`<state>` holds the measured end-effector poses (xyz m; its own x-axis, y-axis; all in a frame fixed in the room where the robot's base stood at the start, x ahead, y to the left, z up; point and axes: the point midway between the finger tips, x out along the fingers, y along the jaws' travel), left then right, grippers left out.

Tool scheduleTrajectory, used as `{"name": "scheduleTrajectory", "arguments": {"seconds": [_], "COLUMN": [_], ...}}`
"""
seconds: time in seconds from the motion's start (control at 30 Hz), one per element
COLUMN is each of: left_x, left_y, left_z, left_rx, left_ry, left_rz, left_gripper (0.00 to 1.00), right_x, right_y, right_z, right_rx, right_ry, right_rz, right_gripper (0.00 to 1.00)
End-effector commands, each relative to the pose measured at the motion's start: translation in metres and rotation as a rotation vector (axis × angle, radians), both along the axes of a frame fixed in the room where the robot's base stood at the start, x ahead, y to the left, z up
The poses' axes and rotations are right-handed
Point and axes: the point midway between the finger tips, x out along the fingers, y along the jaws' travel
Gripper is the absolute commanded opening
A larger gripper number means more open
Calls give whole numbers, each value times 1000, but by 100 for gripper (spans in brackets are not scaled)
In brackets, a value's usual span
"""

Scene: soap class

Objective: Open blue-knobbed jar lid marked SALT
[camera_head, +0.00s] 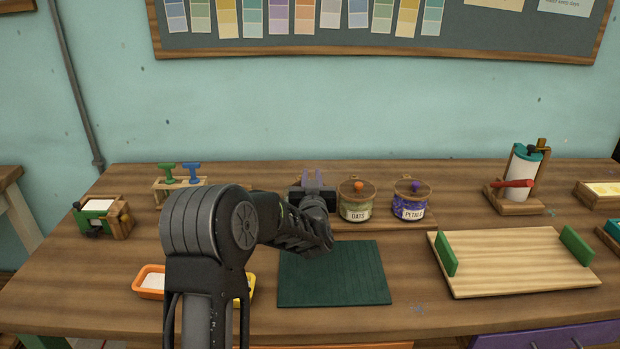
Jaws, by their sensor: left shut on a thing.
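My left gripper (312,180) is at the left end of the row of jars, beside the OATS jar, with its fingers pointing away from me. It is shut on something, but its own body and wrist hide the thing. No jar marked SALT and no blue knob on a jar can be made out. The OATS jar (356,203) has a wooden lid with an orange knob. To its right, the PETALS jar (411,203) has a wooden lid with a purple knob. Both lids are on. My right gripper is not in view.
A dark green mat (333,285) lies in front of the jars. A wooden tray with green handles (515,268) is at the right. Stamps on a stand (180,185) and an orange dish (149,283) are at the left. A roll holder (519,181) stands behind the tray.

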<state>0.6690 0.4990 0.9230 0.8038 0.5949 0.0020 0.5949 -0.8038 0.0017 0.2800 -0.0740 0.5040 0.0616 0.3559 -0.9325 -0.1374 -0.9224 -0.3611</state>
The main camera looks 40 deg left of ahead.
Motion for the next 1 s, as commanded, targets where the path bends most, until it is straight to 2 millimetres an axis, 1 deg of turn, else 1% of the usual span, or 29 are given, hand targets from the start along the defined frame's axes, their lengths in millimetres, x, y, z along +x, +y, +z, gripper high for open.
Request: {"name": "scheduleTrajectory", "arguments": {"seconds": [0.1,0.23,0.57,0.6,0.8,0.83,1.0], "left_x": [6,9,8,8,8,8,8], "left_y": [-3,-2,-2,-2,-2,-2,-2], "left_z": [3,3,1,1,1,1,1], "left_rx": [1,2,0,0,1,1,1], "left_ry": [-3,-1,1,1,2,2,2], "left_rz": [81,153,174,174,173,172,172], "left_gripper": [0,0,0,22,38,39,39], "right_x": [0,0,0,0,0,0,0], "right_y": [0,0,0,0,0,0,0], "right_z": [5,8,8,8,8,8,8], "right_rx": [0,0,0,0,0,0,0], "right_ry": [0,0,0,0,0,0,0], "right_rz": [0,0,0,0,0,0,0], "right_gripper": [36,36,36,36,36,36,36]}}
